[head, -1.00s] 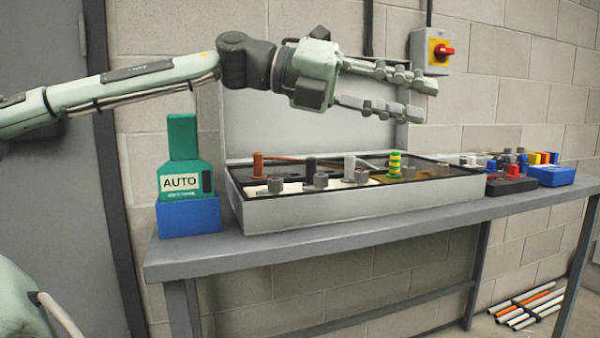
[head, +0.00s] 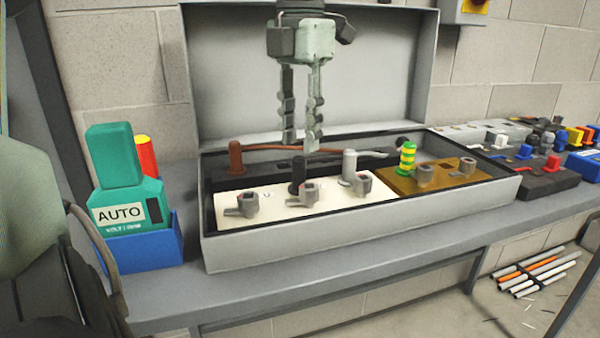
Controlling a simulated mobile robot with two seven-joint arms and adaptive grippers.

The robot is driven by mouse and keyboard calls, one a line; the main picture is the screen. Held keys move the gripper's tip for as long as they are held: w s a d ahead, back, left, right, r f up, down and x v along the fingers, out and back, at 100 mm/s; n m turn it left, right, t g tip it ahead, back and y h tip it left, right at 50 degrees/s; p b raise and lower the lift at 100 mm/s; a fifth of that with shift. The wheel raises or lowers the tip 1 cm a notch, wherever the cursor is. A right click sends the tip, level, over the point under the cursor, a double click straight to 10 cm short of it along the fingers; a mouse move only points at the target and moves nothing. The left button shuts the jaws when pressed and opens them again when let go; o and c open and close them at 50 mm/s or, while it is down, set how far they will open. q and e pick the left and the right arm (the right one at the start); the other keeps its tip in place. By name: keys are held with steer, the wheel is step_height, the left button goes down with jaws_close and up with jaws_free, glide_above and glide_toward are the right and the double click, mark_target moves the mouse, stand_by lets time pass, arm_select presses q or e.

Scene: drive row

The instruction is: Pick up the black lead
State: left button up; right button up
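The black lead's upright plug (head: 298,176) stands in the cream panel of the open grey box, between a brown plug (head: 235,157) and a grey plug (head: 349,165). A green-and-yellow plug (head: 407,158) stands further right on the brown panel. My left gripper (head: 302,145) points straight down just above the black plug. Its two fingers are apart with nothing between them, and a small gap seems to show between the tips and the plug. How far the black lead's cable runs is hidden. My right gripper is not in view.
The grey box (head: 360,232) has a raised lid behind the gripper and stands on a grey bench (head: 230,285). A green AUTO meter (head: 125,205) in a blue holder and a red-and-yellow cylinder (head: 146,155) stand left. Connector blocks (head: 540,178) crowd the right.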

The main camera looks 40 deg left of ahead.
mark_target(299, 157)
arm_select(q)
step_height(299, 157, down, 6)
steer(key=shift+a+f, duration=0.1)
steer(key=shift+a, duration=0.05)
jaws_close()
